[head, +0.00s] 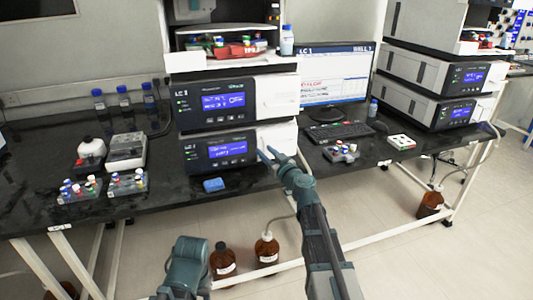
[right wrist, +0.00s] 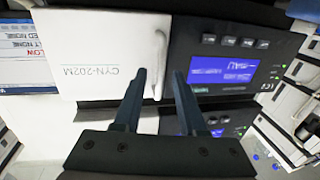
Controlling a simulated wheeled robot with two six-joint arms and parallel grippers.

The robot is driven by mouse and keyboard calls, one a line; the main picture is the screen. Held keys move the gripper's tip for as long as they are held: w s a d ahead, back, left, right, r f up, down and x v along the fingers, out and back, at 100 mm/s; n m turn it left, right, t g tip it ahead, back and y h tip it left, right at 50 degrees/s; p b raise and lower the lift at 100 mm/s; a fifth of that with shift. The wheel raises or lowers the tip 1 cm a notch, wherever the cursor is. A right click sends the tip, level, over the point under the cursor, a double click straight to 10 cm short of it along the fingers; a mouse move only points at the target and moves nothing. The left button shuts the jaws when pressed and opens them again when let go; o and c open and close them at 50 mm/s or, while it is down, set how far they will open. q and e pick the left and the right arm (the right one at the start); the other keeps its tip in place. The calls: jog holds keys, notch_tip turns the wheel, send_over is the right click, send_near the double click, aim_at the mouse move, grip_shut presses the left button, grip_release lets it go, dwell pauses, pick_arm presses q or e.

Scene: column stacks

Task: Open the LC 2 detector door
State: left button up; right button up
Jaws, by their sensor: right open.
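My right gripper (head: 268,152) is open in front of the white door (head: 278,137) of the lower module in the middle stack. That stack's upper module (head: 181,93) and the monitor read LC 1. In the right wrist view, which is upside down, the gripper (right wrist: 160,76) has one finger on each side of the door's white handle (right wrist: 159,60), apart from it. The door (right wrist: 108,55) is marked CYN-202M and looks closed. A second stack with two blue-screen modules (head: 458,112) stands at the right; its labels are too small to read surely. My left gripper is out of view.
A keyboard (head: 337,132) and a vial rack (head: 341,152) lie on the black bench right of the middle stack. Vial racks (head: 128,183) and blue-capped bottles (head: 124,104) stand left. Brown bottles (head: 266,250) stand below.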

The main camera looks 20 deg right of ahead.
grip_shut()
dwell(1.3)
